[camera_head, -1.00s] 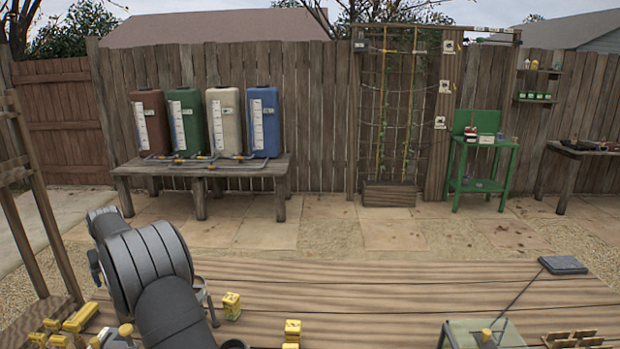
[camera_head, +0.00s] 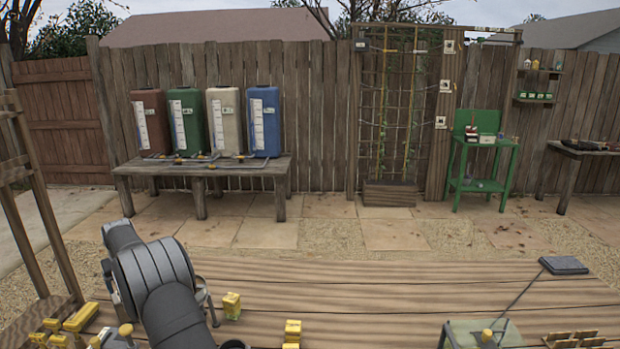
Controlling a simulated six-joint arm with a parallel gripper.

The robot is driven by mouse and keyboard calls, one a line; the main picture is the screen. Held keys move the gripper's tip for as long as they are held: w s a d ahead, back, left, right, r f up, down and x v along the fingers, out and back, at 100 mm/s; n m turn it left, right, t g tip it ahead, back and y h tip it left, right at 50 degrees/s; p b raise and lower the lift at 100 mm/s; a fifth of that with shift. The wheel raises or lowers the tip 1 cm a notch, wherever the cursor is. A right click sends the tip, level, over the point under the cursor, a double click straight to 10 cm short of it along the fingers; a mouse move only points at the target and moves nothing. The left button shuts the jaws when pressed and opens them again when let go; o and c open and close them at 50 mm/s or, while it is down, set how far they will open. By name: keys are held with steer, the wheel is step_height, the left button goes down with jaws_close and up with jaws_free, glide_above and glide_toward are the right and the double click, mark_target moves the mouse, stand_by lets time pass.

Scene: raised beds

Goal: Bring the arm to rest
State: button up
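My arm (camera_head: 152,275) rises from the bottom left of the head view, over the left end of the wooden deck. Its grey upper links show; a thin grey part (camera_head: 207,302) shows just right of them. I cannot make out my gripper's fingertips, so whether it is open or shut does not show. No object is seen held.
Another yellow block (camera_head: 292,331) is at the bottom middle. A wooden frame (camera_head: 42,215) stands at the left. The deck's middle is mostly clear.

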steer(key=w+d+r, duration=0.2)
steer(key=d+r, duration=0.7)
steer(key=r, duration=0.1)
steer(key=w+d+m+h, duration=0.1)
steer(key=w+d+m, duration=0.2)
steer(key=d, duration=0.9)
steer(key=w+d+m+h, duration=0.1)
steer(key=w+d+m, duration=0.2)
steer(key=w+d, duration=0.4)
steer(key=w+d+m+t+h, duration=0.1)
steer(key=w+d+m, duration=0.2)
steer(key=d, duration=1.4)
steer(key=shift+w, duration=1)
steer(key=shift+d, duration=0.1)
